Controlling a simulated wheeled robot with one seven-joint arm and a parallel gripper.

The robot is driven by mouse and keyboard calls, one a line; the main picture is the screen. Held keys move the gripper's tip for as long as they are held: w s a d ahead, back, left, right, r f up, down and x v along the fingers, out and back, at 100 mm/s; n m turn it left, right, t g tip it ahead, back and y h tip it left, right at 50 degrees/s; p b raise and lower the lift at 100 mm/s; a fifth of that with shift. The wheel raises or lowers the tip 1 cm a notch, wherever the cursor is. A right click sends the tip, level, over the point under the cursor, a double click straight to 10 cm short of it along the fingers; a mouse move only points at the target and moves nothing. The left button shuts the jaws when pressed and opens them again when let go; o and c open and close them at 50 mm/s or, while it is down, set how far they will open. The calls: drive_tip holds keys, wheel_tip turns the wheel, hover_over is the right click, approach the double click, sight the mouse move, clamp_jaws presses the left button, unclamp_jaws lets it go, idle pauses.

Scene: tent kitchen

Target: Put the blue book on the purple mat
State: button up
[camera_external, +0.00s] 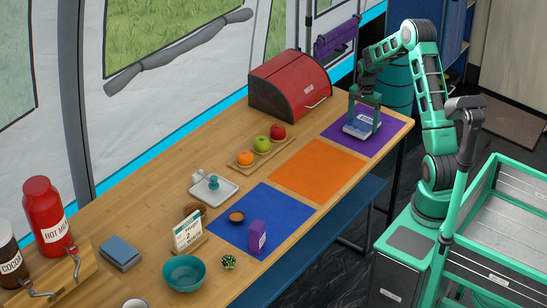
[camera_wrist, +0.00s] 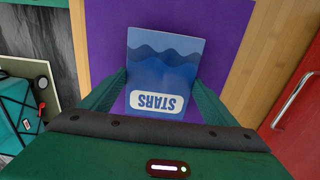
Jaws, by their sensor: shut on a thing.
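The blue book (camera_wrist: 163,65) has a wavy pattern and a white label reading "STARS". It also shows in the external view (camera_external: 361,126), over the purple mat (camera_external: 393,128) at the far right end of the table. My gripper (camera_external: 364,118) is shut on the book, with one finger at each side in the wrist view (camera_wrist: 163,92). The purple mat (camera_wrist: 105,35) shows around the book in the wrist view. I cannot tell whether the book touches the mat. The book's lower edge is hidden by my gripper.
A red bread box (camera_external: 285,85) stands left of the purple mat. An orange mat (camera_external: 320,170) and a blue mat (camera_external: 245,225) lie nearer. A fruit board (camera_external: 248,162) lies behind the orange mat.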

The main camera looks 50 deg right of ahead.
sight(360, 125)
drive_tip(key=shift+f, duration=0.55)
drive_tip(key=shift+f, duration=0.1)
drive_tip(key=o, duration=1.2)
drive_tip(key=shift+c, duration=0.2)
wheel_tip(360, 125, up, 12)
drive_tip(key=s+a+r+n, duration=0.3)
drive_tip(key=s+a+r, duration=0.2)
drive_tip(key=s, duration=0.3)
drive_tip(key=s+a+r+n, duration=0.3)
drive_tip(key=s+a+r, duration=0.2)
drive_tip(key=s+a, duration=0.15)
drive_tip(key=s+a+n, duration=0.2)
drive_tip(key=s+a, duration=0.2)
drive_tip(key=s, duration=0.5)
drive_tip(key=s+a+n, duration=0.3)
drive_tip(key=s+a, duration=0.2)
drive_tip(key=s, duration=0.5)
drive_tip(key=shift+a+f+n, duration=0.15)
drive_tip(key=shift+f+n, duration=0.05)
drive_tip(key=shift+n, duration=0.1)
